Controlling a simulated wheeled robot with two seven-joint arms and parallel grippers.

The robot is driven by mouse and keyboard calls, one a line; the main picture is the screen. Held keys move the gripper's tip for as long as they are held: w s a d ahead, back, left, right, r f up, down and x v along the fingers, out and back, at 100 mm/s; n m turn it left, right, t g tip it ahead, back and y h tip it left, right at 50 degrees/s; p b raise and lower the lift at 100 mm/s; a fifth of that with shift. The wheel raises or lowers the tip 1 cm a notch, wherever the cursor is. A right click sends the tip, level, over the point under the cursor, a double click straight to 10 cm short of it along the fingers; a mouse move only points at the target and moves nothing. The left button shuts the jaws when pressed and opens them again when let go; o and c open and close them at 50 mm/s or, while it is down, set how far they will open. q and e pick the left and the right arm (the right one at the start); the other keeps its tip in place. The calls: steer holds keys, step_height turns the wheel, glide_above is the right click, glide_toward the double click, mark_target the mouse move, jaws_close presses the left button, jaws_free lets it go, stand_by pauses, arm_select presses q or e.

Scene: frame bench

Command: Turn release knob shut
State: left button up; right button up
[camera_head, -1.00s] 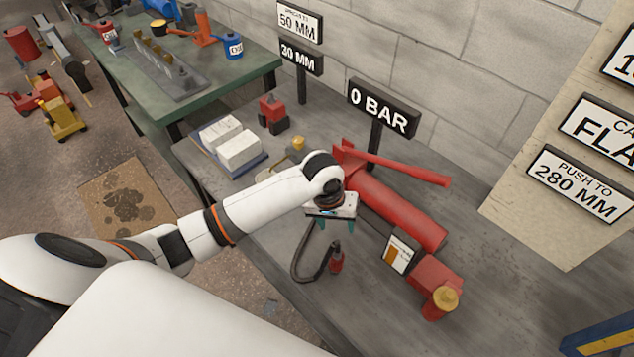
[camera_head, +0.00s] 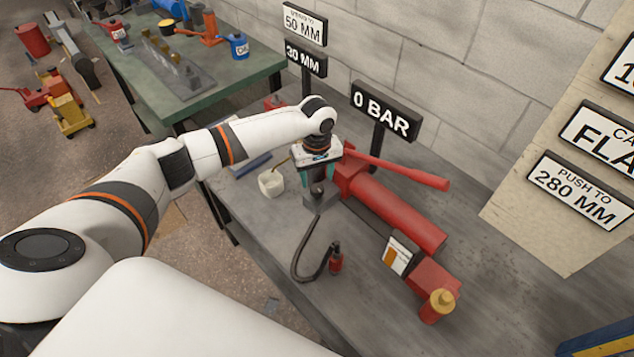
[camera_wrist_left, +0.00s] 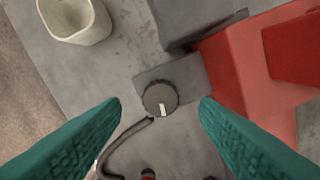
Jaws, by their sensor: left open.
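The release knob (camera_wrist_left: 160,98) is a dark round knob with a white mark pointing toward the bottom of the left wrist view. It sits on a grey block (camera_wrist_left: 185,72) beside the red pump body (camera_wrist_left: 232,75). My left gripper (camera_wrist_left: 160,103) is open, its teal fingers on either side of the knob in that view, with visible gaps. In the head view my left gripper (camera_head: 317,177) hangs over the block at the left end of the red pump (camera_head: 398,213), and its wrist hides part of that end. My right gripper is not in view.
A white cup (camera_head: 271,183) stands left of the gripper; it also shows in the wrist view (camera_wrist_left: 75,18). A black hose (camera_head: 298,255) curls on the grey bench (camera_head: 370,310). The red lever (camera_head: 400,170) and the "0 BAR" sign (camera_head: 386,116) stand behind the pump.

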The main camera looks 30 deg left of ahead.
mark_target(317, 187)
arm_select(q)
steer(key=shift+f, duration=2.05)
steer(key=c, duration=1)
steer(key=shift+o, duration=0.2)
